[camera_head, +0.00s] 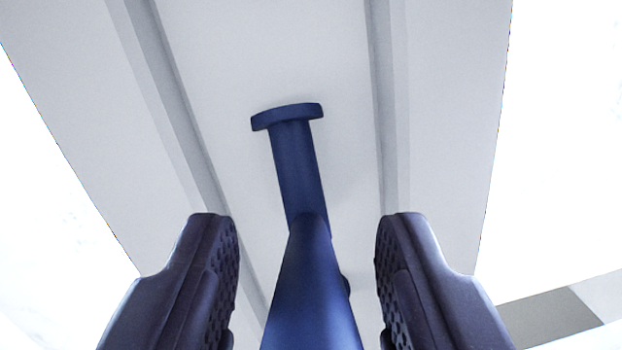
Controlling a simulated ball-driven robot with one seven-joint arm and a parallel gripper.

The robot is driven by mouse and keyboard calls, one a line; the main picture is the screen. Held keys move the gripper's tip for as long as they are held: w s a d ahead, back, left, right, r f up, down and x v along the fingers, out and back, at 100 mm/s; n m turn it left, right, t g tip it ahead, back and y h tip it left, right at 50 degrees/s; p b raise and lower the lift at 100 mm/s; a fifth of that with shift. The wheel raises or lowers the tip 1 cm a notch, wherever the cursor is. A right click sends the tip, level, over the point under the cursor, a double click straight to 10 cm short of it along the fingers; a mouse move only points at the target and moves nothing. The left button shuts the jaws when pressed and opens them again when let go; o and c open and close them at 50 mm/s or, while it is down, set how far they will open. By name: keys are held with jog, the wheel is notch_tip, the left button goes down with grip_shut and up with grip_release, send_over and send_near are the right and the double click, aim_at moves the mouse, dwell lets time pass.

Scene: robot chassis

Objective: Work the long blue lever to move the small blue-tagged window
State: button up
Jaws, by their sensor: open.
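The long blue lever (312,285) runs up from the bottom of the view between the fingers of my gripper (307,225). It bends at a joint and goes on as a blue post (298,175) to a flat blue cap (287,116) against a pale panel. My gripper is open, with one dark, textured finger on each side of the lever. A gap shows between each finger and the lever. The lower end of the lever is cut off by the picture's bottom edge. I cannot see a small blue-tagged window here.
The pale panel (250,60) fills the middle, with a raised rib on the left (165,75) and another on the right (387,90). Bright white space lies beyond both panel edges. A grey and white surface (550,315) shows at lower right.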

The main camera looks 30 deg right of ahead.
aim_at(294, 187)
jog(key=shift+w+d, duration=0.4)
jog(key=shift+w, duration=0.05)
jog(key=shift+s, duration=0.1)
grip_shut()
jog(key=f+b, duration=0.1)
jog(key=b, duration=0.3)
jog(key=shift+f, duration=0.1)
jog(key=f+t+h+b, duration=0.1)
jog(key=b, duration=0.5)
jog(key=w+f+t+h+b, duration=0.1)
jog(key=t+b, duration=0.1)
jog(key=b, duration=0.4)
jog(key=f+t+h+b, duration=0.1)
jog(key=b, duration=0.6)
jog(key=shift+w+d+f+m, duration=0.3)
jog(key=shift+d, duration=0.1)
jog(key=shift+w+h, duration=0.1)
jog(key=shift+h, duration=0.3)
